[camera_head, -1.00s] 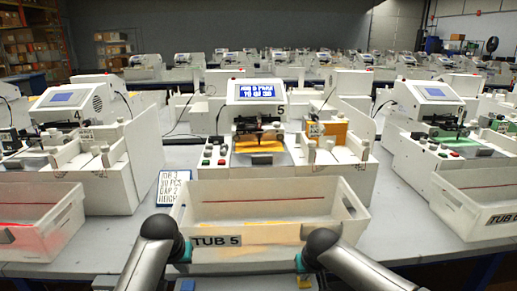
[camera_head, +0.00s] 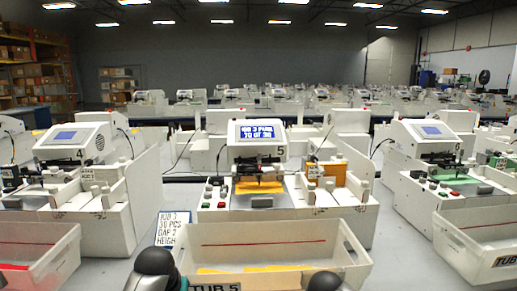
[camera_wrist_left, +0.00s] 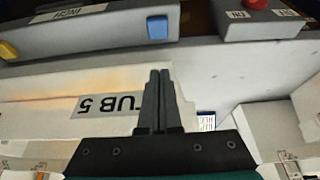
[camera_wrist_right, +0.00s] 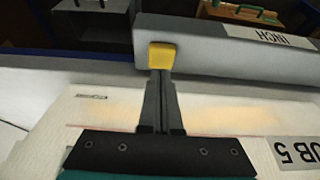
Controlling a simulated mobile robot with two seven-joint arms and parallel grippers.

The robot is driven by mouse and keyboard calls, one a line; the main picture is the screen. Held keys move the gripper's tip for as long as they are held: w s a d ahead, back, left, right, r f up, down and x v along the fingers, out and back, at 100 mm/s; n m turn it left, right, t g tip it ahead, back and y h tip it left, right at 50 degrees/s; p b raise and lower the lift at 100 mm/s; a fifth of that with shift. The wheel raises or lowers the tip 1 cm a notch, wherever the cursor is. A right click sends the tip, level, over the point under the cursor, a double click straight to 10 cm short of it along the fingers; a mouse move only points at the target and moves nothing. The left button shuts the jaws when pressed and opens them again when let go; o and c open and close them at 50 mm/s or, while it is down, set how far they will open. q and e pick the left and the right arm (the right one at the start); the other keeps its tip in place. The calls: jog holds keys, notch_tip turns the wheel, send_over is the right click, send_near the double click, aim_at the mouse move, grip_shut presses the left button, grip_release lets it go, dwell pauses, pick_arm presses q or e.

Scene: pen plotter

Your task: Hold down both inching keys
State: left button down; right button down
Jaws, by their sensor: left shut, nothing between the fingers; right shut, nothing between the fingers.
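In the left wrist view a grey bar labelled INCH carries a blue key (camera_wrist_left: 157,27) and, at the far left, a yellow key (camera_wrist_left: 8,50). My left gripper (camera_wrist_left: 159,72) is shut and empty, its tips in line with the blue key, with a visible gap in the picture. In the right wrist view the yellow key (camera_wrist_right: 162,56) sits at the bar's end. My right gripper (camera_wrist_right: 160,72) is shut and empty, its tips right at the yellow key's lower edge; I cannot tell whether they touch. The head view shows neither the keys nor the fingers.
The white tub labelled TUB 5 (camera_head: 350,272) stands before machine 5, whose screen (camera_head: 257,131) is lit. A job card (camera_head: 173,228) lies left of the tub. A box with a red button (camera_wrist_left: 257,3) sits right of the bar. Neighbouring machines and tubs flank both sides.

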jog(key=shift+r+p, duration=2.6)
jog(key=shift+p, duration=0.1)
jog(key=shift+f, duration=0.1)
